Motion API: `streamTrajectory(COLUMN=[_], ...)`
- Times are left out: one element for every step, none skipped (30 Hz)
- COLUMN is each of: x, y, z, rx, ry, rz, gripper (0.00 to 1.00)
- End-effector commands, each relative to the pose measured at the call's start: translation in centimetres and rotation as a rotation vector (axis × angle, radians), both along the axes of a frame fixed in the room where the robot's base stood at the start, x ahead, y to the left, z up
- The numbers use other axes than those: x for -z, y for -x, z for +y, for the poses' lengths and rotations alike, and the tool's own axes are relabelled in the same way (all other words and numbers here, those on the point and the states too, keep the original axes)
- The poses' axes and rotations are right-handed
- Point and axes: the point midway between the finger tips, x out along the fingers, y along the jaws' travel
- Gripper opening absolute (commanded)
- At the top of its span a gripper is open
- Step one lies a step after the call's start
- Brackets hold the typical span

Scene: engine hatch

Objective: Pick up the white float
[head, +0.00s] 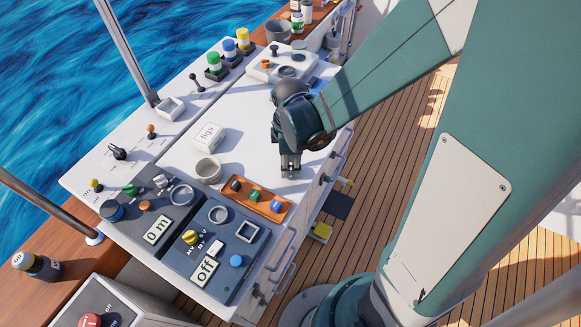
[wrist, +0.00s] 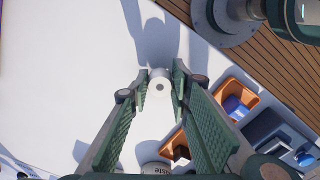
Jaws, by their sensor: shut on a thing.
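The white float (wrist: 160,86) is a small pale round piece with a dark hole in its top, seen in the wrist view between my fingertips. My gripper (wrist: 161,80) is shut on it, with one green finger on each side. In the head view my gripper (head: 290,168) points down low over the white hatch top, right of the middle. The float cannot be made out there behind the fingers. Whether it touches the hatch top I cannot tell.
An orange tray (head: 228,181) with several coloured pieces lies just in front of my gripper. A light cup (head: 208,171) and a box marked figs (head: 209,137) stand to the left. Panels with knobs (head: 215,262) fill the near end. The hatch top behind the box is clear.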

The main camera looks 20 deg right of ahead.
Motion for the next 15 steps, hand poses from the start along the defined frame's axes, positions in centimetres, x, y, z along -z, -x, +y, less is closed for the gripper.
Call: streamTrajectory(x=[-0.5, -0.7, -1.1, -1.4, -1.7, -2.2, -2.5, -2.9, -3.4, -3.7, -4.1, -4.6, -5.0, -5.3, -5.8], y=[0.0, 0.1, 0.1, 0.1, 0.1, 0.1, 0.1, 0.1, 0.1, 0.1, 0.1, 0.1, 0.1, 0.1, 0.0], z=[0.0, 0.0, 0.0, 0.0, 0.0, 0.0, 0.0, 0.0, 0.0, 0.0, 0.0, 0.0, 0.0, 0.0, 0.0], rx=[0.000, 0.000, 0.000, 0.000, 0.000, 0.000, 0.000, 0.000, 0.000, 0.000, 0.000, 0.000, 0.000, 0.000, 0.000], ry=[0.000, 0.000, 0.000, 0.000, 0.000, 0.000, 0.000, 0.000, 0.000, 0.000, 0.000, 0.000, 0.000, 0.000, 0.000], rz=[0.000, 0.000, 0.000, 0.000, 0.000, 0.000, 0.000, 0.000, 0.000, 0.000, 0.000, 0.000, 0.000, 0.000, 0.000], gripper=[0.14, 0.14, 0.14, 0.14, 0.14, 0.14, 0.14, 0.14, 0.14, 0.14, 0.14, 0.14, 0.14, 0.14, 0.14])
